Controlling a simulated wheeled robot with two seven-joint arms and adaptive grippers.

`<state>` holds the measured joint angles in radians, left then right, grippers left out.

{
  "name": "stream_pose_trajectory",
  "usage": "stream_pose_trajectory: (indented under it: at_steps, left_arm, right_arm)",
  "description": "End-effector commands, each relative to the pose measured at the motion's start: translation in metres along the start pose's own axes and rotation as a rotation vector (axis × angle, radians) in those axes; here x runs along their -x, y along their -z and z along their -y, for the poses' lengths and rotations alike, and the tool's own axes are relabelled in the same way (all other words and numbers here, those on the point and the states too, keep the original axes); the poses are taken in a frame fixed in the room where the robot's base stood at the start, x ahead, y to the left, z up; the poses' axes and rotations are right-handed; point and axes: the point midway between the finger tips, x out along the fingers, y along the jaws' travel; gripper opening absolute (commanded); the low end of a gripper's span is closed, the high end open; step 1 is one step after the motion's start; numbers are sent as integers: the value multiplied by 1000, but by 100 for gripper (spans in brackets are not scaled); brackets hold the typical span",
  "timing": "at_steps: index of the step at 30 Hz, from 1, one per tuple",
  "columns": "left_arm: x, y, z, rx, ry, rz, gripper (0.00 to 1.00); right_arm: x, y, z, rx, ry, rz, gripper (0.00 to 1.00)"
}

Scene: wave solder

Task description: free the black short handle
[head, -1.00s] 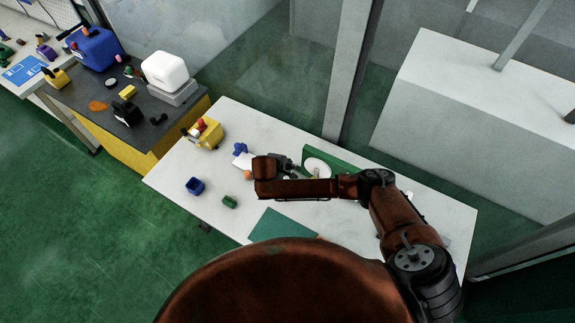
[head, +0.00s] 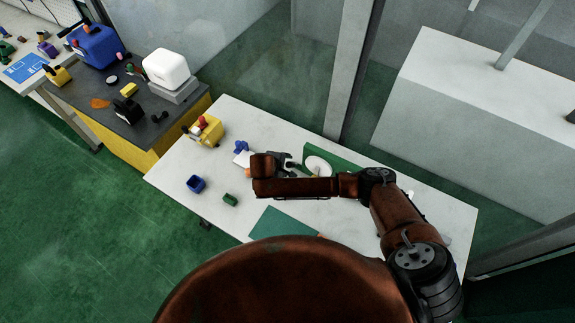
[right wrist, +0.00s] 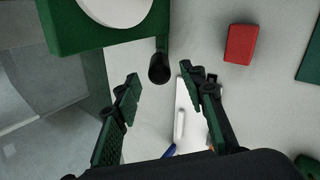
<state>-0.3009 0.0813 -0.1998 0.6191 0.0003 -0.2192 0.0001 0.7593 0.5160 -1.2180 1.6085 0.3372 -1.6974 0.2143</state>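The black short handle (right wrist: 160,68) shows in the right wrist view as a dark rounded stub at the lower right edge of a green box (right wrist: 92,38) with a white disc (right wrist: 115,4). My right gripper (right wrist: 163,82) is open, its green-padded fingertips to either side of the handle's end in the picture, with gaps on both sides. I cannot tell how far the handle reaches in depth between them. In the head view my right gripper (head: 286,163) is beside the green box (head: 345,164), and I cannot make out the handle. My left gripper is not in view.
In the right wrist view, a red block (right wrist: 240,44) lies right of the handle, and a white piece (right wrist: 183,100) lies behind the right finger. On the white table stand a yellow machine (head: 205,133), blue cup (head: 196,184), green block (head: 230,199) and teal mat (head: 281,224).

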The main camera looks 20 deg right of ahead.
Motion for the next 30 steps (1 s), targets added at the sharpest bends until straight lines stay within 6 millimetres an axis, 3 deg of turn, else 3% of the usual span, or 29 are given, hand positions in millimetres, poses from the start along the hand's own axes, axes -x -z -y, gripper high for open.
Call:
stream_pose_trajectory:
  at_steps: [9, 15, 26, 30]
  left_arm:
    - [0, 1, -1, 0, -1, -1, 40]
    - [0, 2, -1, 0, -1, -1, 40]
    - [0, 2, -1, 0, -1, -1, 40]
    - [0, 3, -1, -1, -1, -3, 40]
  right_arm:
    - [67, 2, 1, 1, 2, -5, 38]
    - [92, 1, 0, 1, 1, -1, 38]
    - [99, 0, 0, 0, 0, 1, 38]
    - [98, 0, 1, 0, 2, 0, 30]
